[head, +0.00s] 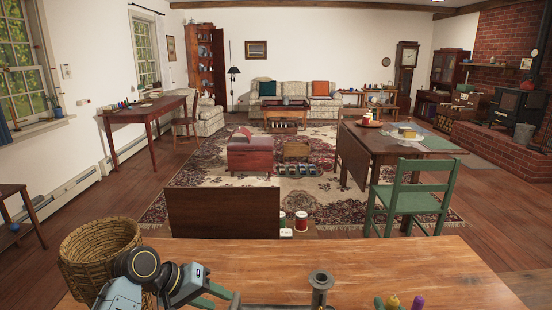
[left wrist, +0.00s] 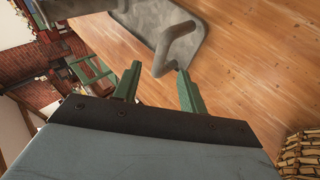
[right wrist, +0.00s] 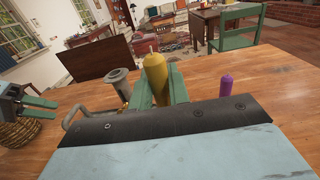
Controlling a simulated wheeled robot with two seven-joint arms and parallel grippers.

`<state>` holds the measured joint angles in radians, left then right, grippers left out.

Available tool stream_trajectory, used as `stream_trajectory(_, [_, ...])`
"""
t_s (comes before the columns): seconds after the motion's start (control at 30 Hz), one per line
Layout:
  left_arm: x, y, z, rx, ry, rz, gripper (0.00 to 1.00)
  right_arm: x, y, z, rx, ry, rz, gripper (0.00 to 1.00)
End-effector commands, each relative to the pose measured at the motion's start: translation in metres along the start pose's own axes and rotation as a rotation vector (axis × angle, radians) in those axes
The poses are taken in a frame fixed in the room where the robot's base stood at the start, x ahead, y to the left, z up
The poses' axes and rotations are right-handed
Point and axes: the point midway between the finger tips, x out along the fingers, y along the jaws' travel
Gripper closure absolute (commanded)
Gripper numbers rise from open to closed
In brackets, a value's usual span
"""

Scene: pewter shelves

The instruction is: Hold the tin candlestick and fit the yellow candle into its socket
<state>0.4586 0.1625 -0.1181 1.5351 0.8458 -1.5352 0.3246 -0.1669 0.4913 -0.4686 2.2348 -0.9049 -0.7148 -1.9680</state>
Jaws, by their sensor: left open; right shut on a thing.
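The grey tin candlestick (head: 320,285) stands upright on the wooden table, its round socket facing up and its top clear. Its loop handle (left wrist: 180,45) shows in the left wrist view. My left gripper (head: 222,296) is open beside the candlestick, its fingertips (left wrist: 158,78) near the handle's end; whether they touch it I cannot tell. My right gripper (right wrist: 158,85) is shut on the yellow candle (right wrist: 155,72), which is upright, to the right of the candlestick and apart from it. The candle's top also shows in the head view (head: 393,301); its lower end is hidden.
A purple candle (right wrist: 226,86) stands right of the yellow one. A wicker basket (head: 100,250) is at the table's left, close to my left arm. The table top (head: 430,265) is clear behind the candles. A green chair (head: 415,200) is beyond the far edge.

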Motion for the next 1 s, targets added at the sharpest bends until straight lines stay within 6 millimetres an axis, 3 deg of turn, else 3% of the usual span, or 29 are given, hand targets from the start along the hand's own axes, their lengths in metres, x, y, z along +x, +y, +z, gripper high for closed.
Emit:
stream_trajectory(0.2, [0.034, 0.001, 0.000, 0.000, -0.001, 0.001, 0.58, 0.000, 0.000, 0.000, 0.000, 0.000, 0.000, 1.00])
stream_trajectory(0.43, [0.058, 0.001, -0.001, 0.001, 0.002, 0.001, 0.58, 0.000, 0.000, 0.000, 0.000, 0.000, 0.000, 1.00])
stream_trajectory(0.9, [0.067, 0.000, -0.001, 0.002, 0.003, 0.001, 0.58, 0.000, 0.000, 0.000, 0.000, 0.000, 0.000, 1.00])
stream_trajectory(1.0, [0.067, 0.000, -0.001, 0.002, 0.003, 0.001, 0.71, 0.000, 0.000, 0.000, 0.000, 0.000, 0.000, 1.00])
